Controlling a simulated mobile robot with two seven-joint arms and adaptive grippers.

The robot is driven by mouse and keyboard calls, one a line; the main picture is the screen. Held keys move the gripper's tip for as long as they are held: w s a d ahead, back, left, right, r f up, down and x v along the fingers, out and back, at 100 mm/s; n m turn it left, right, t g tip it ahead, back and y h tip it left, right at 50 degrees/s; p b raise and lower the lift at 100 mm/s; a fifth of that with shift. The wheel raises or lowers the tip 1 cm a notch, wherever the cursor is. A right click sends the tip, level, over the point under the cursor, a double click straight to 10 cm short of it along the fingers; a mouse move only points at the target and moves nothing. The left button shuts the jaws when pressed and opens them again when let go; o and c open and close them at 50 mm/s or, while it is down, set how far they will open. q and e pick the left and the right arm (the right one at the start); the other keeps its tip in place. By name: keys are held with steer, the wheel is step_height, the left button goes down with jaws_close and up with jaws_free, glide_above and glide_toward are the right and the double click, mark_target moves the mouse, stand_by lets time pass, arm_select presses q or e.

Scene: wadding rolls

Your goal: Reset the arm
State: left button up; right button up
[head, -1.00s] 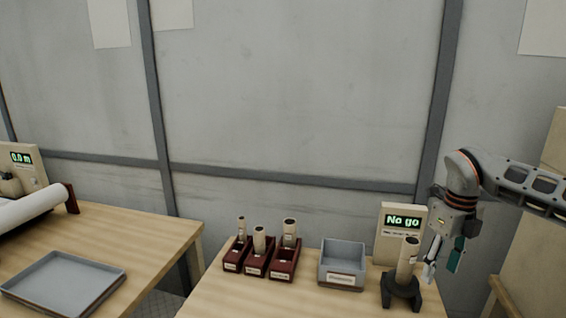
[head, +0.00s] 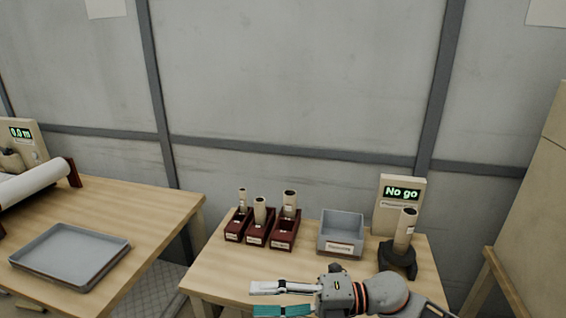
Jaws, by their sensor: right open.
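My right gripper (head: 282,298) is low in the head view, in front of the right table's (head: 215,265) near edge, with its fingers pointing left. Its two fingers, one pale and one teal, are apart with nothing between them. My right arm comes in from the bottom right. My left gripper is out of view.
On the right table stand dark red bins (head: 256,236) with beige rolls, a grey bin (head: 341,233), a "No go" display (head: 402,192) and a roll (head: 404,230) on a black stand (head: 398,259). A grey tray (head: 70,256) and white roll (head: 35,185) occupy the left table.

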steer(key=w+d+f+m+t+h, duration=0.4)
steer(key=d+f+m+t+h, duration=0.5)
steer(key=m+t, duration=1)
steer(key=s+d+f+m+g+h, duration=0.3)
steer(key=s+d+f+m, duration=0.4)
steer(key=f, duration=0.4)
steer(key=s+d+f+m+g+h, duration=0.3)
steer(key=s+d+f+m+g, duration=0.2)
steer(key=s+d+f, duration=0.5)
steer(key=shift+f+m+g+h, duration=0.3)
steer(key=shift+f+m+h, duration=0.1)
steer(key=shift+f+m, duration=0.65)
steer(key=shift+a+r, duration=0.1)
steer(key=shift+r, duration=0.05)
steer(key=shift+c, duration=0.4)
